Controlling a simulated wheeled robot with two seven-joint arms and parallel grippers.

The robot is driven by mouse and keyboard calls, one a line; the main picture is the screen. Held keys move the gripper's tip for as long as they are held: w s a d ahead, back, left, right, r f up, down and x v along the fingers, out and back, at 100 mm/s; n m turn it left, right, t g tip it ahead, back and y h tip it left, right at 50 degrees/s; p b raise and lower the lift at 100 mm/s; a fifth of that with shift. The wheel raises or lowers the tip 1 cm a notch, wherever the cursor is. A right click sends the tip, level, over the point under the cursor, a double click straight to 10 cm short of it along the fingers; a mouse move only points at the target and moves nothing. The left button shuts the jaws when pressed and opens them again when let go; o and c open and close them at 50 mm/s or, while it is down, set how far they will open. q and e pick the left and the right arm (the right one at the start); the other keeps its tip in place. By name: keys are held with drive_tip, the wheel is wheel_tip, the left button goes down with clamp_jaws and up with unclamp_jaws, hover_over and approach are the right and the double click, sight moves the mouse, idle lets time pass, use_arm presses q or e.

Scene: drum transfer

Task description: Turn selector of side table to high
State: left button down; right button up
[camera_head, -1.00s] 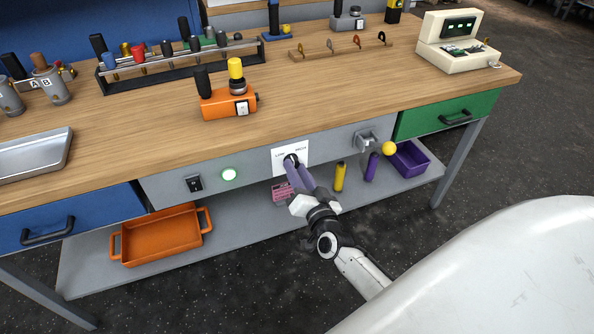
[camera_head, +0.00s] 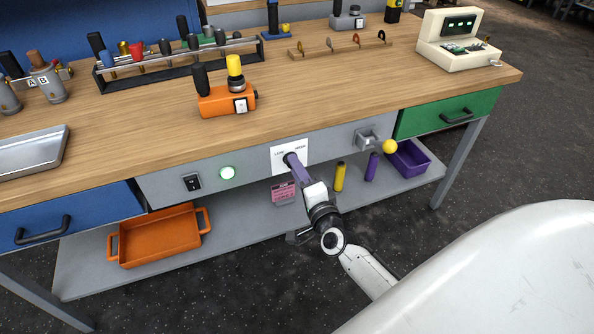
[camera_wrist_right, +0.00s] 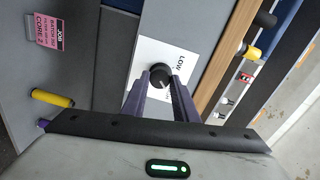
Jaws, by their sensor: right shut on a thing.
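The selector is a round black knob (camera_wrist_right: 160,77) on a white label plate (camera_head: 303,149) on the grey front panel of the side table (camera_head: 240,142). The plate reads LOW on its left; the word on its right is too small to read surely. My right gripper (camera_head: 291,161) has its purple fingers on the knob, one on each side in the right wrist view (camera_wrist_right: 160,88). The fingers partly cover the knob, and I cannot tell which way it points. My left gripper is not in view.
The shelf below holds an orange tray (camera_head: 158,238), a yellow cylinder (camera_head: 340,177) and a purple bin (camera_head: 410,158). An orange device (camera_head: 226,102) stands above.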

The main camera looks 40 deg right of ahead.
drive_tip(key=shift+m, duration=0.3)
idle(0.4)
drive_tip(key=o, duration=1.1)
drive_tip(key=shift+c, duration=0.2)
drive_tip(key=v, duration=1)
drive_tip(key=shift+s+p, duration=0.2)
drive_tip(key=shift+p, duration=0.1)
